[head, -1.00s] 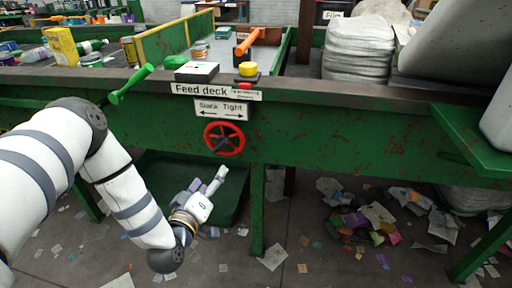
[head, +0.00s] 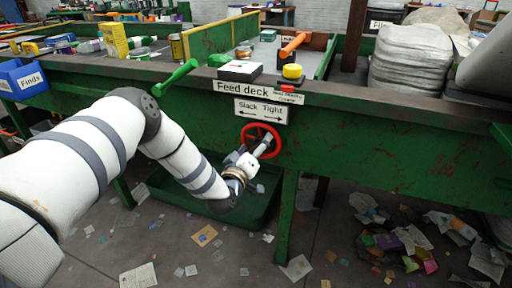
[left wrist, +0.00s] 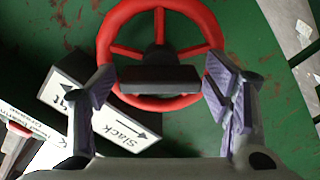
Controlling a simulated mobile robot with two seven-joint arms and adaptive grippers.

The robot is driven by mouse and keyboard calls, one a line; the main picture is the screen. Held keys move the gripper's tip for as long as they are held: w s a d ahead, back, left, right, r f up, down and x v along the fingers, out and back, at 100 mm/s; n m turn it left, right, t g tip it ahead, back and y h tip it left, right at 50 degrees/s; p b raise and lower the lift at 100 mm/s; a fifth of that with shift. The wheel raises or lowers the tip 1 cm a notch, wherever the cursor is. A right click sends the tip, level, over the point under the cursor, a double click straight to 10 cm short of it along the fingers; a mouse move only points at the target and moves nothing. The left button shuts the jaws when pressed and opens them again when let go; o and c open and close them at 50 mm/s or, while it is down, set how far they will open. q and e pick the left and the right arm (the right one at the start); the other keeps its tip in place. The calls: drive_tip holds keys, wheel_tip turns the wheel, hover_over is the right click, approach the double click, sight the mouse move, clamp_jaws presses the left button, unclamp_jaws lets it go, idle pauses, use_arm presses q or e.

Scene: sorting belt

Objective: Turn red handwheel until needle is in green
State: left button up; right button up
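The red handwheel (head: 277,141) is on the green front panel, below a white Slack/Tight sign (head: 261,111) with arrows. In the left wrist view the wheel (left wrist: 160,101) fills the top middle. The left gripper's fingers (left wrist: 158,88) are spread apart, one on each side of the lower rim, with no clear grip on it. A dark bar lies across the wheel below its hub. I cannot make out a needle or green zone. My right gripper is not in view.
A white-topped box (head: 241,69), a yellow button (head: 292,71) and a green lever (head: 177,77) sit along the deck edge above. A green bin (head: 215,212) is under the deck beside a green leg. Scraps litter the floor.

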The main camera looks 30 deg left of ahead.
use_arm(q)
drive_tip(key=c, duration=1)
drive_tip(key=shift+o, duration=0.2)
drive_tip(key=shift+m, duration=0.3)
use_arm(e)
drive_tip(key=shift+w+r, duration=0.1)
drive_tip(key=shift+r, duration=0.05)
use_arm(q)
drive_tip(key=m+p, duration=0.1)
drive_tip(key=m, duration=0.3)
drive_tip(key=shift+d+r, duration=0.1)
drive_tip(key=shift+r, duration=0.05)
drive_tip(key=shift+m+p, duration=0.3)
drive_tip(key=shift+m, duration=2.2)
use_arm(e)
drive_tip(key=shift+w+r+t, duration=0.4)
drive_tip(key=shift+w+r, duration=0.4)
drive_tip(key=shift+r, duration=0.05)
use_arm(q)
drive_tip(key=o, duration=1.2)
drive_tip(key=shift+c, duration=0.2)
